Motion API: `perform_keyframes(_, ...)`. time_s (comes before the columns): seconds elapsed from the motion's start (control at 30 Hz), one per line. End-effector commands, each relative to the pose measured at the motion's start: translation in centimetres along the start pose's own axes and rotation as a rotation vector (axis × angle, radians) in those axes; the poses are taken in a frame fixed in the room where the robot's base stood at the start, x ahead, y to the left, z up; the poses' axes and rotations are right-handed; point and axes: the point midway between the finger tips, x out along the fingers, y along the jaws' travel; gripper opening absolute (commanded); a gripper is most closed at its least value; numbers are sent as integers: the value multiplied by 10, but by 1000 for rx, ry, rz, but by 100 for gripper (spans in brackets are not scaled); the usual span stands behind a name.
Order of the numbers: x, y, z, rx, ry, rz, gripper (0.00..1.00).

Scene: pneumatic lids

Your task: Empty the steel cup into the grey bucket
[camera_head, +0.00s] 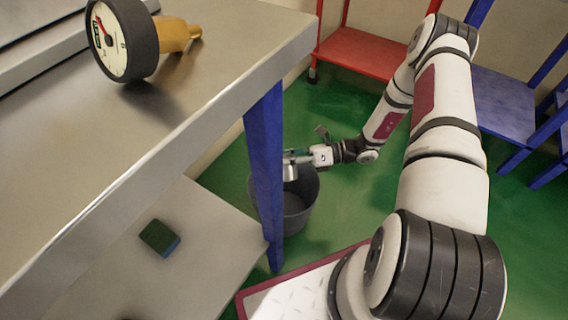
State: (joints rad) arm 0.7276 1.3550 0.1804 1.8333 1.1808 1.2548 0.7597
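The grey bucket (296,215) stands on the green floor, just right of the blue table leg, which hides part of its left side. My gripper (297,157) is over the bucket's back rim, reaching in from the right. The small steel cup (290,172) is at my fingertips, above the bucket's opening, and nothing else supports it. My gripper appears shut on it. The cup is too small here to tell its tilt or what is in it. The visible inside of the bucket looks dark and empty.
A steel table (190,110) with a blue leg (264,165) fills the left and bears a pressure gauge (122,40). A green and blue sponge (160,238) lies on the lower shelf (205,255). A red stool (362,55) and a blue chair (503,103) stand behind.

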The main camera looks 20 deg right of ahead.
Motion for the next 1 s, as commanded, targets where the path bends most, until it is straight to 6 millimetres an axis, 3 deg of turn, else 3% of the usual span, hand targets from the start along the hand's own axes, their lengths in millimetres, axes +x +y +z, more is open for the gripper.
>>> perform_keyframes(0.6,-7,31,44,-590,-120,-3,23)
perform_keyframes(1.0,-8,38,54,-727,-146,-2,23)
